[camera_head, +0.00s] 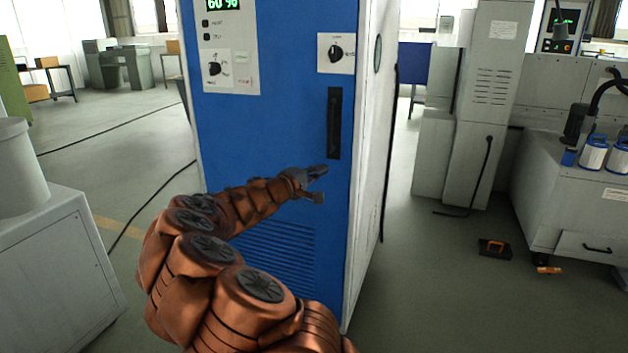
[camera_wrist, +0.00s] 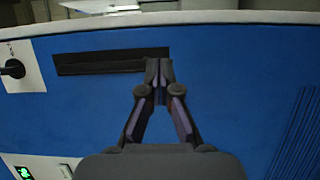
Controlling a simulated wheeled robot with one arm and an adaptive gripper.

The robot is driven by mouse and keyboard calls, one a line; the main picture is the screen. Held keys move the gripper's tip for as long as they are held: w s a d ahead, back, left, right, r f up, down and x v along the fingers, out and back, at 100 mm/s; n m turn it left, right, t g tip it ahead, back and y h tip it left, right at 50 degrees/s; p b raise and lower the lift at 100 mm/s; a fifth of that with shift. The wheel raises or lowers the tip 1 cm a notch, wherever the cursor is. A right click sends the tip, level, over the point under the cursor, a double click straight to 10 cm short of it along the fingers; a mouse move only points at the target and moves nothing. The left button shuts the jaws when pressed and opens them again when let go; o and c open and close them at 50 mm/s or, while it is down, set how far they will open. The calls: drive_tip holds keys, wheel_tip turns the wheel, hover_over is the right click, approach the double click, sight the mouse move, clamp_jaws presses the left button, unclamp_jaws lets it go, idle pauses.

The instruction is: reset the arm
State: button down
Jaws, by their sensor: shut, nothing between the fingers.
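My gripper (camera_head: 318,183) is at the end of my copper-coloured arm, in front of the blue cabinet (camera_head: 281,108). It is just below and left of the cabinet's black recessed handle (camera_head: 334,123). In the wrist view my gripper (camera_wrist: 159,66) has its fingertips together with nothing between them. The tips appear beside the end of the black handle (camera_wrist: 100,60); whether they touch the cabinet I cannot tell.
The cabinet has a control panel (camera_head: 226,45) and a rotary knob (camera_head: 336,53). A grey cabinet (camera_head: 60,260) stands at the left. A toolbox (camera_head: 495,249) lies on the floor at the right, near a grey machine (camera_head: 580,200). The floor behind left is mostly open.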

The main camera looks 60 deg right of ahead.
drive_tip(key=shift+s+a+f, duration=0.1)
drive_tip(key=shift+s+a, duration=0.15)
drive_tip(key=shift+a, duration=0.85)
drive_tip(key=shift+s+a+f, duration=0.1)
drive_tip(key=shift+s+a, duration=0.15)
drive_tip(key=shift+a, duration=0.85)
drive_tip(key=shift+r, duration=0.15)
